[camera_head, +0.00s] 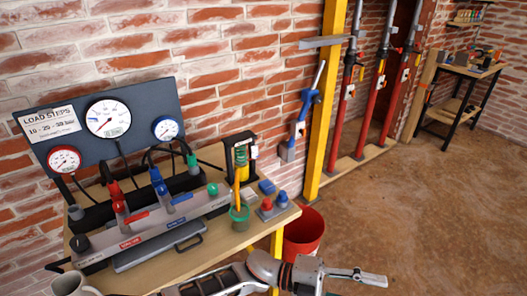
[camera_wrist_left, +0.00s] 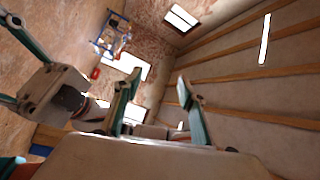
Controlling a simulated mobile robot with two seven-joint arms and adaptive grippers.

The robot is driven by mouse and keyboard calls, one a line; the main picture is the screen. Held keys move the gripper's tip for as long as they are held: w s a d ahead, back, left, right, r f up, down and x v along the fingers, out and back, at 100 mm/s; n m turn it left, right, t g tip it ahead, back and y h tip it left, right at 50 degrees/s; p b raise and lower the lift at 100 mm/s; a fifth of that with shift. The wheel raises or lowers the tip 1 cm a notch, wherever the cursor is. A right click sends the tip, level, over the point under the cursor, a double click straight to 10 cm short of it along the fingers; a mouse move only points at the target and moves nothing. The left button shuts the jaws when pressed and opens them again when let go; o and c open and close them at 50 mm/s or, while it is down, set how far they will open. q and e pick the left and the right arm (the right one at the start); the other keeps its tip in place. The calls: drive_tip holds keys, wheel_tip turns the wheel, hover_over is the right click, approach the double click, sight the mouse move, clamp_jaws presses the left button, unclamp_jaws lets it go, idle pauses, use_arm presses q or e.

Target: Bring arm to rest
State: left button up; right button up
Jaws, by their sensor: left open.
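My left arm comes in along the bottom of the head view, in front of the workbench. Its gripper (camera_head: 350,277) points right, past the red bucket, and holds nothing I can see. In the left wrist view the two fingers (camera_wrist_left: 160,105) stand apart with an empty gap, aimed up towards the ceiling and wall. Another gripper (camera_wrist_left: 15,75), which seems to be my right one, shows at the left edge of the wrist view.
The workbench (camera_head: 245,238) carries a gauge panel (camera_head: 85,105), a valve manifold (camera_head: 150,232), a green cup (camera_head: 239,213) and a mug (camera_head: 72,284). A red bucket (camera_head: 304,235) stands beside it. A yellow post (camera_head: 325,110) and red props (camera_head: 343,115) line the wall. The floor (camera_head: 420,220) at right is open.

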use_arm(q)
drive_tip(key=w+a+f+n+t+y, duration=0.2)
drive_tip(key=w+a+n+t, duration=0.4)
drive_tip(key=n+t, duration=0.45)
drive_tip(key=w+a+f+n+t+y, duration=0.2)
drive_tip(key=w+a+n+t, duration=0.3)
drive_tip(key=a+n+t, duration=0.5)
drive_tip(key=s+a+f+n+g+y, duration=0.1)
drive_tip(key=s+a+f+n+y, duration=0.2)
drive_tip(key=a, duration=0.6)
drive_tip(key=s+a+f+n+g+y, duration=0.1)
drive_tip(key=s+a+f+n+y, duration=0.3)
drive_tip(key=a+f, duration=0.4)
drive_tip(key=s+a+f+n+g+y, duration=0.1)
drive_tip(key=s+a+f+n+y, duration=0.3)
drive_tip(key=a, duration=0.6)
wheel_tip(320, 180, down, 2)
drive_tip(key=shift+s+f+g+y, duration=0.2)
drive_tip(key=shift+s+g+y, duration=0.1)
drive_tip(key=shift+s+g, duration=0.1)
